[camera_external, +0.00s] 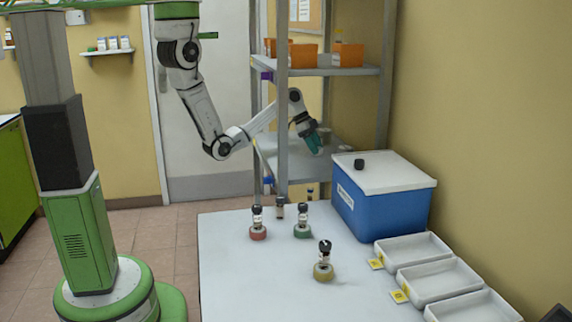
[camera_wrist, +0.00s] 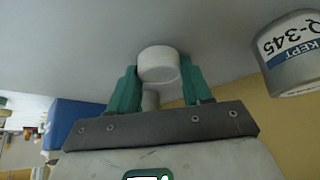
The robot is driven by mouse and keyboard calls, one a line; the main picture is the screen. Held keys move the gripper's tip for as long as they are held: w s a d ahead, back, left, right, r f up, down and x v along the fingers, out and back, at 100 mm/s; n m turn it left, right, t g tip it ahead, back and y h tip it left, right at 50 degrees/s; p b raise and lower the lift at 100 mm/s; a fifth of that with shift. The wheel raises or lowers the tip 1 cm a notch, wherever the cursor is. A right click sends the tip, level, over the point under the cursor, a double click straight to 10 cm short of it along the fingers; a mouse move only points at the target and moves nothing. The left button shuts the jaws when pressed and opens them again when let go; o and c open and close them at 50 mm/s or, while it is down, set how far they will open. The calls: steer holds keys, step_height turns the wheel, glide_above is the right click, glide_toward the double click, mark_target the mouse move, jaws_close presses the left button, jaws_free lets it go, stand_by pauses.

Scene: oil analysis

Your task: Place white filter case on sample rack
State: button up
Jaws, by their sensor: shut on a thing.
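My gripper (camera_external: 314,142) is at the grey metal shelving unit (camera_external: 283,120), which seems to be the sample rack, and points down over its middle shelf (camera_external: 345,150). In the wrist view, the green fingers of my gripper (camera_wrist: 157,88) are shut on a white round case (camera_wrist: 158,62), one finger on each side. The case is close to the grey shelf surface (camera_wrist: 90,45); I cannot tell whether it touches. In the external view the case is hidden by the fingers.
A container labelled KEPT Q-345 (camera_wrist: 290,60) stands right of the fingers. A blue box (camera_external: 385,205) with a white lid, white trays (camera_external: 412,249) and several small bottles, one on a yellow base (camera_external: 324,271), stand on the white table (camera_external: 225,270).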

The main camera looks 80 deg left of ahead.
steer(key=o, duration=1)
steer(key=shift+r, duration=0.15)
steer(key=v, duration=0.7)
steer(key=shift+s+a+r+b, duration=0.1)
steer(key=shift+r+b, duration=0.05)
steer(key=shift+b, duration=0.2)
